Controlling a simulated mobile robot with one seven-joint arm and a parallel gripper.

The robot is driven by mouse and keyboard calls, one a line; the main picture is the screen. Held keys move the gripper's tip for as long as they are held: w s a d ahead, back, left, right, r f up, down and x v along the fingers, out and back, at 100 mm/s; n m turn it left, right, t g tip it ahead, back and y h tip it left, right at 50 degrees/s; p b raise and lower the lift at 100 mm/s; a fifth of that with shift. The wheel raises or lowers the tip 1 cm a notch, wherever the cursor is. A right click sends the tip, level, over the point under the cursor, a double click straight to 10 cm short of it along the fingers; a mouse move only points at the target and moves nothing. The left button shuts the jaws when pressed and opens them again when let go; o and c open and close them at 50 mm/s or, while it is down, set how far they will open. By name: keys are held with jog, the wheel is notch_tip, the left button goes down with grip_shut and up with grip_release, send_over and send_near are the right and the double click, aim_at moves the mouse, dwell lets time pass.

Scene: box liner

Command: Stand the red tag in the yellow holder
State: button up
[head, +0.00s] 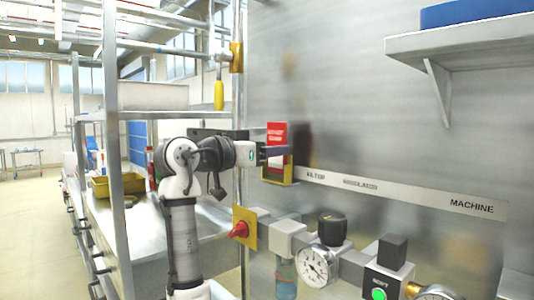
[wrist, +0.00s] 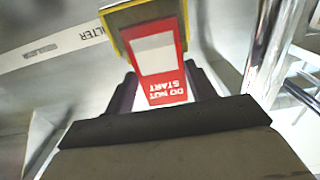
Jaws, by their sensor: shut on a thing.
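The red tag (head: 276,133) is upright against the steel wall panel in the head view. In the wrist view the red tag (wrist: 168,88) shows a white panel and the words "DO NOT START", upside down there. The yellow holder (head: 266,172) is on the panel, right at the tag's lower part; it also shows in the wrist view (wrist: 117,36). The tag's lower end overlaps the holder; I cannot tell how deep it sits. My gripper (head: 283,151) is shut on the tag, with a dark finger along each side edge in the wrist view (wrist: 160,74).
A white label strip (head: 400,195) runs right from the holder. Below are a red knob on a yellow plate (head: 244,228), a gauge (head: 319,265) and a green button (head: 379,293). A metal rack post (head: 112,120) stands left of my arm. A shelf (head: 465,40) juts out upper right.

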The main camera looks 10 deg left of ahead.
jog(key=shift+f, duration=0.6)
jog(key=shift+f, duration=0.2)
jog(key=o, duration=1)
jog(key=shift+o, duration=0.2)
jog(key=shift+r, duration=0.1)
jog(key=b+v, duration=0.5)
jog(key=v, duration=0.7)
